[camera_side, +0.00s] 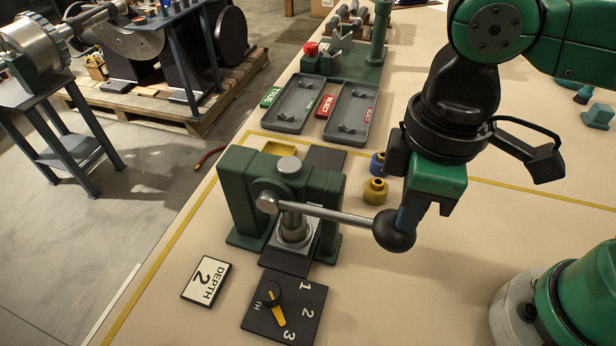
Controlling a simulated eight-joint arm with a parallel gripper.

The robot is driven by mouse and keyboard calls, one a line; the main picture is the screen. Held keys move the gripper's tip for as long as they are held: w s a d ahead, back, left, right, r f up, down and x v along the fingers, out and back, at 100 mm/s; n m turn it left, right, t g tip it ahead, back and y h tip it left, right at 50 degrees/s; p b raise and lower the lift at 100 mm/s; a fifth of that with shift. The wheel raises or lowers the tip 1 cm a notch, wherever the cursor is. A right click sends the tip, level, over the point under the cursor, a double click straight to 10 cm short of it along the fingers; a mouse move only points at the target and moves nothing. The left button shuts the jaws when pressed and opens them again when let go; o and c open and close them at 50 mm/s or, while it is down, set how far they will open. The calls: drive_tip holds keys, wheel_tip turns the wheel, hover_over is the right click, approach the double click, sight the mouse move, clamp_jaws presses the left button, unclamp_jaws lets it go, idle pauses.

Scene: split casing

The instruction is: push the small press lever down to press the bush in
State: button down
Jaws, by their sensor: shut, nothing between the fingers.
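The small press (233,190) is a green frame standing on the table. Its lever (335,214) is a grey rod running right from the pivot, about level with a slight downward tilt, and ends in a black ball knob (394,231). My gripper (408,222) points down at the knob with its fingers shut and nothing between them. The fingertips are at the knob's upper right; I cannot tell whether they touch it. Under the ram, a light metal piece (293,232) sits on the press base. The bush itself cannot be made out clearly.
A depth dial (285,310) and a "DEPTH 2" plate (206,280) lie in front of the press. Brass-coloured (375,191) and blue (378,163) knob-like parts stand behind the lever. Two grey trays (351,110) lie farther back.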

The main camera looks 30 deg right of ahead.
wheel_tip(320, 180, up, 9)
idle(0.7)
drive_tip(key=w+d+f+m+t, duration=0.3)
drive_tip(key=w+d+f+m, duration=0.1)
drive_tip(key=d, duration=0.3)
drive_tip(key=w+d+f+m+t, duration=0.4)
drive_tip(key=w+d+f+m, duration=0.1)
drive_tip(key=d, duration=0.3)
drive_tip(key=shift+w+f, duration=0.15)
drive_tip(key=shift+f, duration=0.35)
